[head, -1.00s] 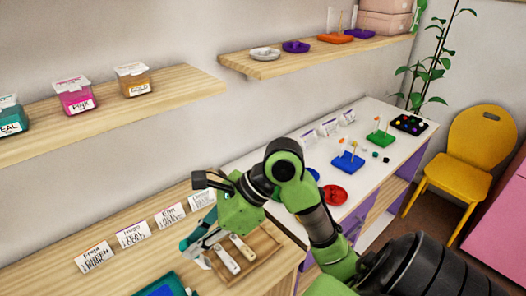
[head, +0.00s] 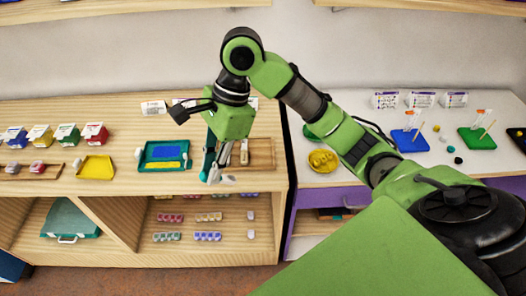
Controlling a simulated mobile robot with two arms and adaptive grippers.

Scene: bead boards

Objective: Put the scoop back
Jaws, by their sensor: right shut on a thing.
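My right gripper (head: 216,168) points down at the right end of the wooden counter, at the left part of the brown wooden tray (head: 264,153). It is shut on the scoop (head: 224,179), a small pale piece low between its fingers, mostly hidden by them. I cannot tell whether the scoop touches the tray or counter. Another pale, slim utensil (head: 244,153) lies in the tray just right of the gripper. The gripper hides the tray's left part. My left gripper is not in view.
Left of the gripper lie a teal tray (head: 143,163) with blue and yellow parts and a yellow tray (head: 96,167). Several coloured boxes stand further left. On the white table at right are a yellow dish (head: 323,161) and bead boards (head: 410,140). Bare counter lies in front.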

